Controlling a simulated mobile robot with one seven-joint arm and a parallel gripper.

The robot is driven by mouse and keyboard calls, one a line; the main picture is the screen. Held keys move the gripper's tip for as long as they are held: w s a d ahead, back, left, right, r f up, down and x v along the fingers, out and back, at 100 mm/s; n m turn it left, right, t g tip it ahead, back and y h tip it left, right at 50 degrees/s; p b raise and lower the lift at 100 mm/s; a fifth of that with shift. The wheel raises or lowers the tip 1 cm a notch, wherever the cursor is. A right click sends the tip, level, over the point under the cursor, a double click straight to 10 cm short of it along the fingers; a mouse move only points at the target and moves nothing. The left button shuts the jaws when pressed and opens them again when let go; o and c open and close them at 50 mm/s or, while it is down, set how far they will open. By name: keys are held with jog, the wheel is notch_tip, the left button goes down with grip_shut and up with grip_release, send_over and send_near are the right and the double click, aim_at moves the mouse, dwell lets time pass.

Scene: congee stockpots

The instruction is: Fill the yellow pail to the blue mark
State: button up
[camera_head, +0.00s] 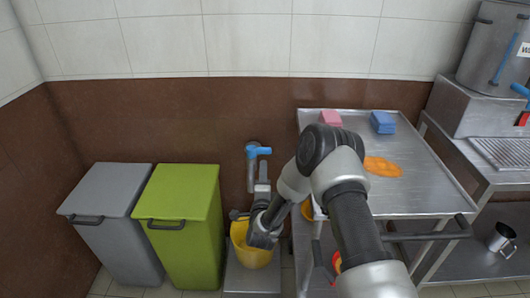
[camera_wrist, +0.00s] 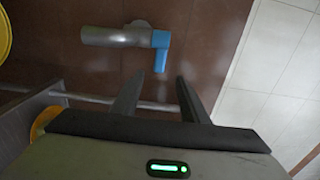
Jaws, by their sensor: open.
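The yellow pail (camera_head: 254,257) stands low below the wall tap, partly hidden behind my wrist. Its blue mark and the inside level cannot be made out. The tap's blue lever (camera_head: 258,151) shows above the pail. In the wrist view the grey tap pipe (camera_wrist: 112,37) ends at the blue lever (camera_wrist: 161,50), and a yellow rim (camera_wrist: 4,38) shows at the left edge. My gripper (camera_wrist: 157,97) is open and empty. The lever appears between and beyond its two fingertips; contact is not visible. I see no water stream.
A green bin (camera_head: 180,225) and a grey bin (camera_head: 112,215) stand left of the pail. A steel trolley (camera_head: 425,190) at right carries a pink block (camera_head: 331,118), a blue block (camera_head: 383,122) and an orange cloth (camera_head: 382,167). A steel pot (camera_head: 500,45) stands at far right.

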aim_at(264, 152)
jog(key=w+b, duration=0.2)
jog(key=w, duration=1.2)
jog(key=shift+b, duration=0.4)
grip_shut()
